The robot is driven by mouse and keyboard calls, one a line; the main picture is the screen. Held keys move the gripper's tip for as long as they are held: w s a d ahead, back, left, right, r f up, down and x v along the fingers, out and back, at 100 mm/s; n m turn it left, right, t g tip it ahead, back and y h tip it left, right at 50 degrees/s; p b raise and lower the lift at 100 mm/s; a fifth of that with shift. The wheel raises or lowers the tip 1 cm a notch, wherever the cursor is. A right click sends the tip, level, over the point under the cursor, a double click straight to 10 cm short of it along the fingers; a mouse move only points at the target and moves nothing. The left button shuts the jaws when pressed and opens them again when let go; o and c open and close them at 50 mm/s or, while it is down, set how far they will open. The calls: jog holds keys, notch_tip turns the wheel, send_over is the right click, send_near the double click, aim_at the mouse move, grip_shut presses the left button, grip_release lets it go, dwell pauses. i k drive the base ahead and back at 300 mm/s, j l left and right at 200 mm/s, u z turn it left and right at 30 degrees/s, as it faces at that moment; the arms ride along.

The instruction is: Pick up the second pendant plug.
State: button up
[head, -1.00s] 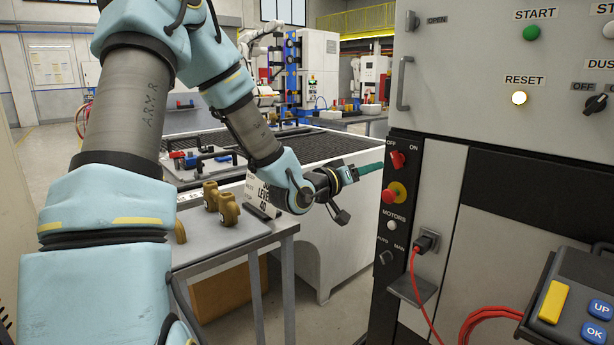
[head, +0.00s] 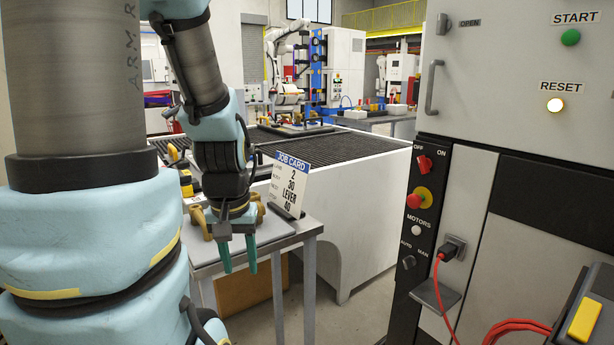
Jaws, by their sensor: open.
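One black plug (head: 449,250) on a red cable (head: 440,290) sits in a socket on the front of the machine cabinet, above a small grey shelf. It is the only plug I can make out, and I cannot tell whether it is the second one. My gripper (head: 238,269) points down with its two teal fingers apart and nothing between them. It hangs in front of the small table's near edge, well to the left of the plug. The pendant (head: 577,318) shows only partly at the lower right.
A job card (head: 289,185) stands on the small grey table (head: 270,232), beside brass-coloured parts (head: 208,222) partly hidden by my arm. The control cabinet (head: 480,200) fills the right. Open floor (head: 350,312) lies between table and cabinet.

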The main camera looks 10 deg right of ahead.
aim_at(447, 252)
jog(key=z, duration=0.95)
